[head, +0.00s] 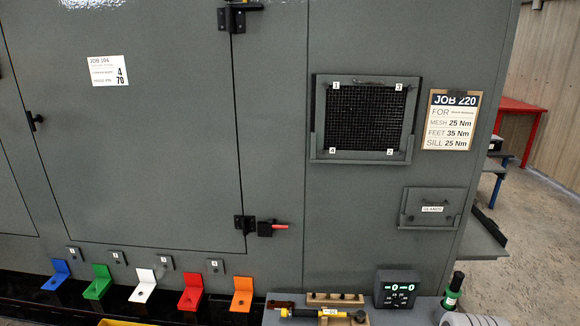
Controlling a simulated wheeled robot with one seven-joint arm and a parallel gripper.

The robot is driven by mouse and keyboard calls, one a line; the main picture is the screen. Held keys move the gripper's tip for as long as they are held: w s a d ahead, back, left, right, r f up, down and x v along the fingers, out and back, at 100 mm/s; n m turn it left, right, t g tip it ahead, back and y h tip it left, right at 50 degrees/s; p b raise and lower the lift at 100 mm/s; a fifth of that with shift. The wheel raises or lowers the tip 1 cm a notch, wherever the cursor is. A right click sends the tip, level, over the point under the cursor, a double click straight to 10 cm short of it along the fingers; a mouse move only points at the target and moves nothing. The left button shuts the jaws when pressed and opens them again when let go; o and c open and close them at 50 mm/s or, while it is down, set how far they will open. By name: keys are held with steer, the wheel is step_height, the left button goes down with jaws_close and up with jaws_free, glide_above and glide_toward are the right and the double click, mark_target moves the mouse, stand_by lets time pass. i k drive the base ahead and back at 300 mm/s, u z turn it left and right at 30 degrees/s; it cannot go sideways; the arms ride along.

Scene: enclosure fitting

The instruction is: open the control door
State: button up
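A large grey door (140,150) fills the left of the enclosure front in the head view. It looks shut, flush with the panel, and carries a white JOB 104 label (108,71). Black fittings sit on its right edge, one at the top (238,17) and one at the bottom (245,223). A red-handled lever (272,228) sits beside the lower fitting. A small black handle (35,121) is at the door's left edge. No marking reads "control", so I cannot tell for sure that this is the control door. My gripper is not in view.
To the right are a mesh vent (365,118), a JOB 220 card (452,120) and a closed flap labelled GLANDS (432,208). Below stand several coloured brackets (143,286), a yellow-and-black tool (318,313), a lit display (397,289) and a green-and-black cylinder (453,291).

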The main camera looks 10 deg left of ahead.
mark_target(136, 135)
steer(key=i, duration=0.2)
steer(key=u, duration=2.7)
steer(key=i, duration=3.8)
steer(key=u, duration=0.3)
